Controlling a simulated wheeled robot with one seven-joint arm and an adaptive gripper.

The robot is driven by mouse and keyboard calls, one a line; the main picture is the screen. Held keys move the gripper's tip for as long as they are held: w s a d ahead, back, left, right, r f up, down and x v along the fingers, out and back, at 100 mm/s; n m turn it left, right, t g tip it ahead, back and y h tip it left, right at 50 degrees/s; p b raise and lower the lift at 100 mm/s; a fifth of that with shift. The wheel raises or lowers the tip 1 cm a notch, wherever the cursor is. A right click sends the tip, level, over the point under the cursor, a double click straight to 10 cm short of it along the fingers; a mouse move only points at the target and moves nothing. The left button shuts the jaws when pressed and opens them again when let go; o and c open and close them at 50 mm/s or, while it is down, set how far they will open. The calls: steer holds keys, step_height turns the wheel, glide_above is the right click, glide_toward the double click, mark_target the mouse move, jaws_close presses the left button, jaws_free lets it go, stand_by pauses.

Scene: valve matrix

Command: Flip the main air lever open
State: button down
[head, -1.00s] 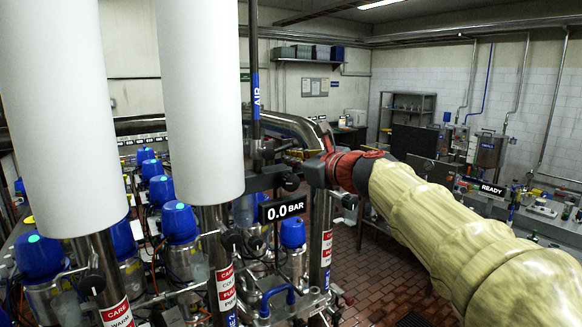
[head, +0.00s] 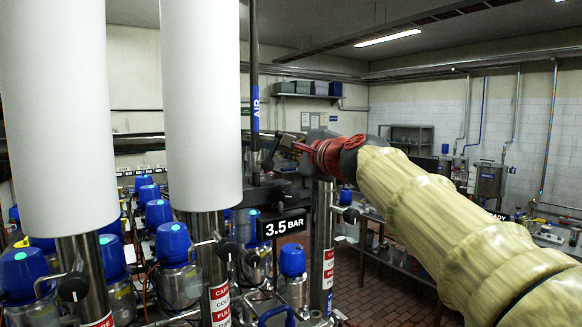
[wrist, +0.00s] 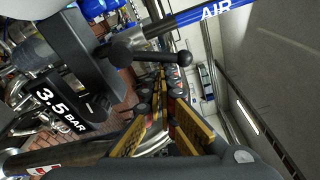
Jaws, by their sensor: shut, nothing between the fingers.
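The main air lever is a black handle with a round ball knob. In the wrist view the lever (wrist: 150,50) sticks out from a dark housing at the pipe labelled AIR (wrist: 215,12). In the head view the lever (head: 271,152) stands tilted up beside the pipe with the blue AIR label (head: 255,115). The pressure display (head: 281,226) reads 3.5 BAR. It also shows in the wrist view (wrist: 60,108). My gripper (wrist: 163,92) is shut and empty, with its yellow-padded fingers just below the knob. In the head view my gripper (head: 300,147) is right of the lever; contact cannot be told.
Two white cylinders (head: 200,100) on steel posts stand at the left. Several blue-capped valves (head: 172,242) crowd below and behind them. A steel column (head: 321,230) stands beneath my gripper. A metal table (head: 400,262) stands at right on brick floor.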

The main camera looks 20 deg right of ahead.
steer(key=shift+s+a+r+n+t+b, duration=0.15)
steer(key=shift+a+r+n+b, duration=0.2)
steer(key=shift+n+b, duration=0.55)
steer(key=shift+s+a+r+n+t+b, duration=0.15)
steer(key=shift+a+r+n+b, duration=0.2)
steer(key=shift+n+b, duration=0.55)
steer(key=shift+n, duration=0.3)
